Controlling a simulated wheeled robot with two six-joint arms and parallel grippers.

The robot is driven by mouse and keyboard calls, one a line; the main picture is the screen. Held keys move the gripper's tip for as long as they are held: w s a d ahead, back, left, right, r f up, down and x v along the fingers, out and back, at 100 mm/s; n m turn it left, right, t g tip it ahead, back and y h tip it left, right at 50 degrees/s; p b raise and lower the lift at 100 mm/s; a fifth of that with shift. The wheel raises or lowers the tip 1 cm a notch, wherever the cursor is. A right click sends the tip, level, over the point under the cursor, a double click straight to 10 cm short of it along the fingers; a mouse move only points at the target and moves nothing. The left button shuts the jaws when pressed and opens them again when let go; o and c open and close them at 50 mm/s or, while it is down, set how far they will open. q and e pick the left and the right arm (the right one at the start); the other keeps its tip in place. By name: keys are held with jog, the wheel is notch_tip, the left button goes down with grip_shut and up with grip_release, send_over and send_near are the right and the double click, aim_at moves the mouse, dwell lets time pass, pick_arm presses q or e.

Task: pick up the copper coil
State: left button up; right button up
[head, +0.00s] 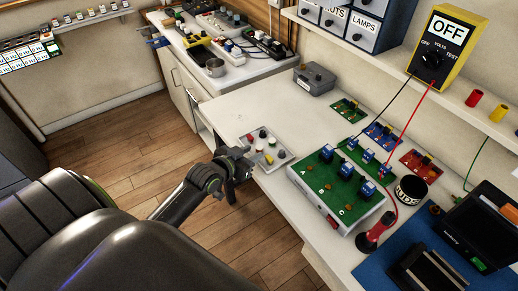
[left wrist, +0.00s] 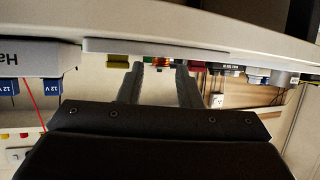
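My left gripper (head: 240,165) is at the near edge of the white workbench (head: 235,108), beside a pale tray (head: 265,150) holding small red, yellow and dark pieces. That view is upside down, with the bench edge across the top. My right gripper is in neither view.
A green board (head: 325,190) with blue blocks stands right of the tray. A grey box (head: 315,78) sits behind. A yellow meter (head: 447,47) on the shelf has black and red leads down to the bench. A blue mat (head: 370,272) lies front right. Bare bench lies behind the tray.

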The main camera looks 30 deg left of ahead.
aim_at(257, 150)
pick_arm(q)
jog(key=shift+x, duration=1.55)
grip_shut()
jog(key=shift+r, duration=0.1)
